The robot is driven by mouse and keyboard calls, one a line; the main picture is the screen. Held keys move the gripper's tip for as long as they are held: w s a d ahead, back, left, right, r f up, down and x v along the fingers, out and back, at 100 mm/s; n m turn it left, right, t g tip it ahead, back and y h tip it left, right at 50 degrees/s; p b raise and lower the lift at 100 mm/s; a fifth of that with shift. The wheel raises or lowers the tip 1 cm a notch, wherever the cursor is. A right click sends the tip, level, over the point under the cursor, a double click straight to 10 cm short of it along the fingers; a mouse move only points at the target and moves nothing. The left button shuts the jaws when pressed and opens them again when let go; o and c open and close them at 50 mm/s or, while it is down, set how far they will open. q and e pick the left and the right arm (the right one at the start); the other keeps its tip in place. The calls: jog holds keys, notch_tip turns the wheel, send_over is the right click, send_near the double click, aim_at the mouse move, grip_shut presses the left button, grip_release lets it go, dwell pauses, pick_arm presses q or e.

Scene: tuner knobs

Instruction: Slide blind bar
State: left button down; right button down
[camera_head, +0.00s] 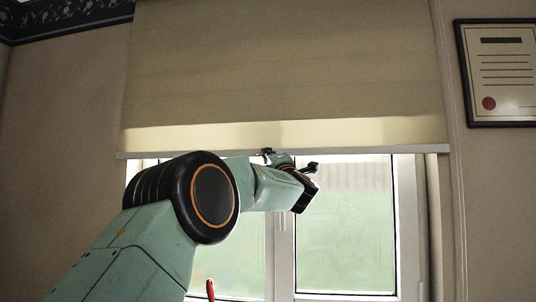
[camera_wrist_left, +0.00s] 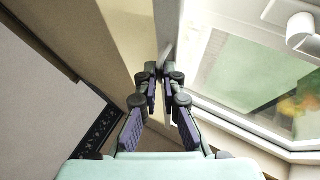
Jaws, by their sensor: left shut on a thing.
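The blind bar (camera_head: 360,151) is a pale strip along the bottom edge of a beige roller blind (camera_head: 290,60) in the head view. The blind hangs over the upper part of a window. My left gripper (camera_head: 272,155) is at the bar near its middle, with part of the fingers hidden behind my own wrist. In the left wrist view, the fingertips of the gripper (camera_wrist_left: 158,70) are close together on the edge of the blind bar (camera_wrist_left: 166,52). The gripper is shut on the bar. My right gripper is in neither view.
The white-framed window (camera_head: 345,230) is uncovered below the bar. A framed certificate (camera_head: 497,72) hangs on the wall at right. A small red thing (camera_head: 210,289) shows low by my arm. A white window handle (camera_wrist_left: 300,30) appears in the wrist view.

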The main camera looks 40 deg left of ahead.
pick_arm(q)
jog(key=shift+f+b, duration=0.8)
jog(key=shift+f, duration=0.6)
jog(key=c, duration=1.5)
grip_release()
jog(key=shift+s+r, duration=0.15)
jog(key=shift+s, duration=0.1)
jog(key=shift+w, duration=0.15)
jog(key=shift+f, duration=0.2)
jog(key=v, duration=1.2)
